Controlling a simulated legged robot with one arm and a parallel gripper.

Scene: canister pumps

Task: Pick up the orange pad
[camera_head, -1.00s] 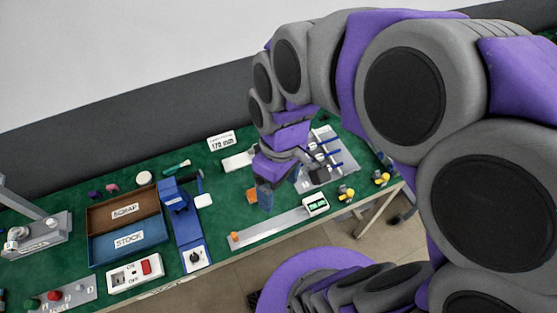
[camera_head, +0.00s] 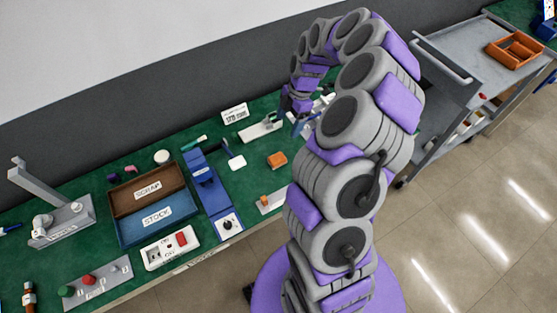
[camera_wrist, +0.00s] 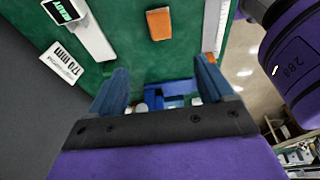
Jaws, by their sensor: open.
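The orange pad (camera_head: 277,160) lies flat on the green bench top, left of my arm in the head view. In the wrist view the orange pad (camera_wrist: 160,23) shows near the top centre, beyond the fingertips and apart from them. My gripper (camera_wrist: 163,80) is open and empty, its two blue fingers spread wide. In the head view my gripper (camera_head: 301,112) is small and partly hidden by my own arm, up and to the right of the pad.
The brown SCRAP bin (camera_head: 118,188) and blue STOCK bin (camera_head: 128,232) stand left on the bench. A grey cart (camera_head: 437,92) stands at right. A 170 mm sign (camera_wrist: 62,63) shows in the wrist view.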

